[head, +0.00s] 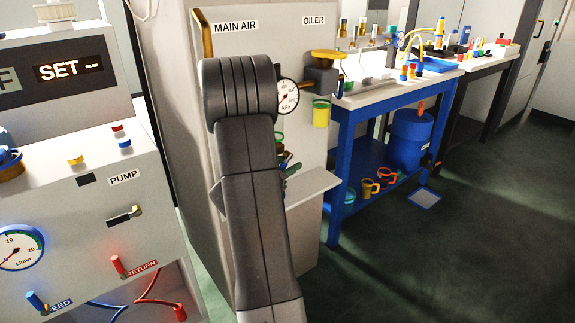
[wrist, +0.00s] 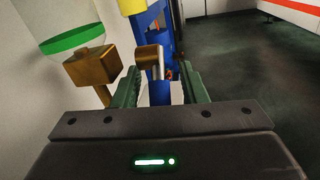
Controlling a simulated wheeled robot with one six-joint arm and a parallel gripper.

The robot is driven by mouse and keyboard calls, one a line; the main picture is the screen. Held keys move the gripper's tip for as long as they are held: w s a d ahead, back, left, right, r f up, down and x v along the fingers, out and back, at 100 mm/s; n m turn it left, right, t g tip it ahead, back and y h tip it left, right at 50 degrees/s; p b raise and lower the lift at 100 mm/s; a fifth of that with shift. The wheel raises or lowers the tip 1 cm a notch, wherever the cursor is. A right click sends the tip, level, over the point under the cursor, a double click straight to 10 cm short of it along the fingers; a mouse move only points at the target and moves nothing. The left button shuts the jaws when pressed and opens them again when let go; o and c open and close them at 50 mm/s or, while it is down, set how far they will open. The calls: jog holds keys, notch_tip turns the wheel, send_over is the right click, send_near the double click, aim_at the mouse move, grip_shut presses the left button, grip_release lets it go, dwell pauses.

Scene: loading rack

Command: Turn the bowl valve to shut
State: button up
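In the wrist view, a clear bowl with a green band (wrist: 72,40) hangs at the upper left, with a brass valve block (wrist: 92,67) under it. A brass-coloured, round-ended handle piece (wrist: 148,57) with a grey side shows to the right of the block. I take it for the bowl valve's handle; its joint to the block is not clear. My gripper (wrist: 160,84) is open, its green fingers apart, with the handle piece showing between them. Contact cannot be told. In the head view my arm hides the valve and most of the gripper (head: 290,168).
The panel has a MAIN AIR label (head: 235,27), a gauge (head: 288,96) and an oiler with a yellow cup (head: 321,113). A small shelf (head: 312,187) juts out below. The pump unit (head: 100,215) stands left, a blue bench (head: 345,130) right. Floor at the right is clear.

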grip_shut()
jog(key=shift+r+p, duration=0.15)
jog(key=shift+p, duration=0.2)
jog(key=shift+s+a+r+g+y+p, duration=0.15)
jog(key=shift+r+g+y+p, duration=0.1)
jog(key=shift+g+y+p, duration=0.65)
jog(key=g+y+p, duration=0.1)
jog(key=p, duration=0.1)
jog(key=g+y+p, duration=0.1)
jog(key=p, duration=0.2)
jog(key=shift+s+a+r+m, duration=0.1)
jog(key=shift+a+r+m, duration=0.2)
jog(key=shift+m, duration=0.1)
jog(key=g+y+p, duration=0.1)
jog(key=p, duration=0.1)
jog(key=g+y+p, duration=0.1)
jog(key=p, duration=0.2)
jog(key=shift+s+a+r+y, duration=0.15)
jog(key=shift+a+y, duration=0.05)
jog(key=shift+y, duration=0.2)
jog(key=shift+g+y+p, duration=0.3)
jog(key=shift+p, duration=0.75)
jog(key=shift+f, duration=0.2)
